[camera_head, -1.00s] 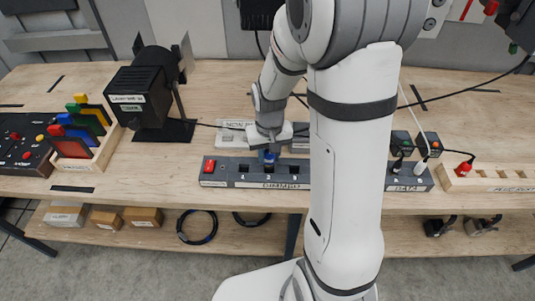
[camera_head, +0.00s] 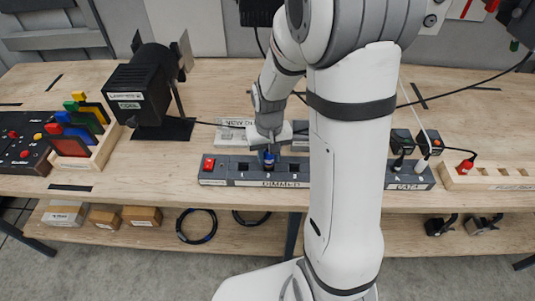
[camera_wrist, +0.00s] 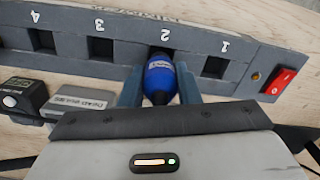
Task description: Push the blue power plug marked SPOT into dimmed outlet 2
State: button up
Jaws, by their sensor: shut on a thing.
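The blue power plug (camera_wrist: 160,78) is between the fingers of my gripper (camera_wrist: 158,92), which is shut on it. In the wrist view the plug's front end is at outlet 2 (camera_wrist: 162,50) of the dimmed strip (camera_wrist: 125,65). How deep its prongs sit is hidden. Outlets 1 (camera_wrist: 215,67), 3 (camera_wrist: 101,48) and 4 (camera_wrist: 43,39) look empty. In the head view the plug (camera_head: 269,159) stands over the grey strip labelled DIMMED (camera_head: 245,180), below my gripper (camera_head: 269,150). My arm hides the strip's right part.
The strip has a red switch (camera_wrist: 284,83) beside outlet 1. A black stage light (camera_head: 140,90) stands at left, near a rack of coloured gels (camera_head: 85,135). A data strip (camera_head: 408,175) with plugs lies at right, and a wooden block (camera_head: 485,176) beyond it.

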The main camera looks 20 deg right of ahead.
jog(key=shift+f+b, duration=0.9)
jog(key=shift+f, duration=0.25)
jog(key=o, duration=1.2)
jog(key=shift+c, duration=0.2)
notch_tip(320, 180, up, 7)
jog(key=shift+f+b, duration=0.2)
jog(key=shift+b, duration=0.15)
jog(key=shift+s+r, duration=0.15)
jog(key=shift+r, duration=0.65)
jog(key=s+r+t, duration=0.1)
jog(key=s+r, duration=0.3)
jog(key=s, duration=0.3)
jog(key=s+r+t, duration=0.2)
jog(key=s+r, duration=0.2)
jog(key=s, duration=0.3)
jog(key=shift+a+r+n, duration=0.15)
jog(key=shift+r+n, duration=0.15)
jog(key=shift+s, duration=0.1)
